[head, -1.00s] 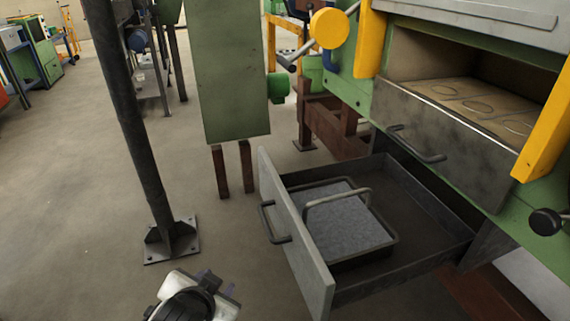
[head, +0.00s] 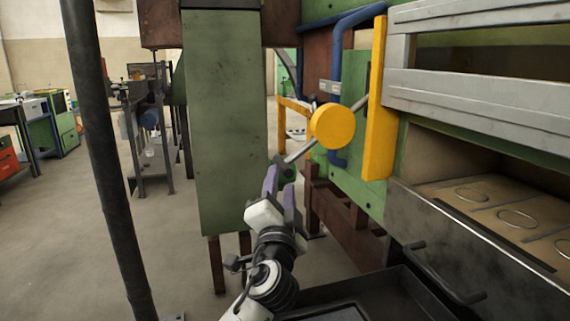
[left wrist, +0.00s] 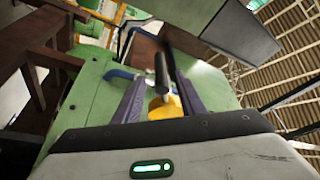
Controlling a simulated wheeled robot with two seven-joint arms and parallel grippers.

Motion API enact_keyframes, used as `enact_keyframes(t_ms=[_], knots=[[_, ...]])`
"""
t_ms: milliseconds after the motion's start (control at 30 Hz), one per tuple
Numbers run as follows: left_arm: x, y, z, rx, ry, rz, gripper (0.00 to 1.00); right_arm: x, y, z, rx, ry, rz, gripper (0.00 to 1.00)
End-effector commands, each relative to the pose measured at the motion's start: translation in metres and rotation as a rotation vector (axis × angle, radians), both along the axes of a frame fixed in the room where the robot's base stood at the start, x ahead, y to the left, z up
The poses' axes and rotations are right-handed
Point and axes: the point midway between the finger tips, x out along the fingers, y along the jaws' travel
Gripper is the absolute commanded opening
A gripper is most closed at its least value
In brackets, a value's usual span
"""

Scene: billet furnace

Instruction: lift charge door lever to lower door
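The charge door lever is a grey rod (head: 300,152) on a round yellow hub (head: 333,126), slanting down to the left toward a dark end. The grey charge door (head: 480,105) is raised, with the furnace opening showing below it. My left gripper (head: 281,178) is just below the lever's lower end, its purple fingers pointing up. In the left wrist view the rod's dark end (left wrist: 161,75) appears between the two spread fingers (left wrist: 160,100), with the yellow hub (left wrist: 167,107) behind. I cannot tell whether they touch. My right gripper is not in view.
A green cabinet (head: 222,130) stands close left of my left gripper. Yellow upright guide (head: 377,110) and blue pipe (head: 338,80) are beside the hub. An open drawer (head: 400,295) lies below right. A dark post (head: 103,160) stands at left, with open floor around it.

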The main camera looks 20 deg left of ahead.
Motion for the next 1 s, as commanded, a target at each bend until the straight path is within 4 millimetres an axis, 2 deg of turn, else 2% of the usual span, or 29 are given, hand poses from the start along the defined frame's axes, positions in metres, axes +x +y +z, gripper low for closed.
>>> enact_keyframes(t_ms=[133,400,567,800,867,1000], knots=[[0.028,0.009,0.009,0.002,-0.002,0.003,0.37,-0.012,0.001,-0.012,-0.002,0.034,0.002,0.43],[0.065,0.019,0.016,0.0,-0.001,0.003,0.37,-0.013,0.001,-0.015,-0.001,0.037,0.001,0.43],[0.073,0.021,0.017,-0.002,0.001,0.001,0.37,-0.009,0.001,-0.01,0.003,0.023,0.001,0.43],[0.073,0.022,0.017,-0.003,0.0,0.001,0.37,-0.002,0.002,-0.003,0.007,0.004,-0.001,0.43],[0.073,0.022,0.017,-0.003,0.0,0.001,0.3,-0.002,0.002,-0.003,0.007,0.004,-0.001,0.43],[0.073,0.022,0.017,-0.002,0.001,0.001,0.07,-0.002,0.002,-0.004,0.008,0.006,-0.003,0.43]])
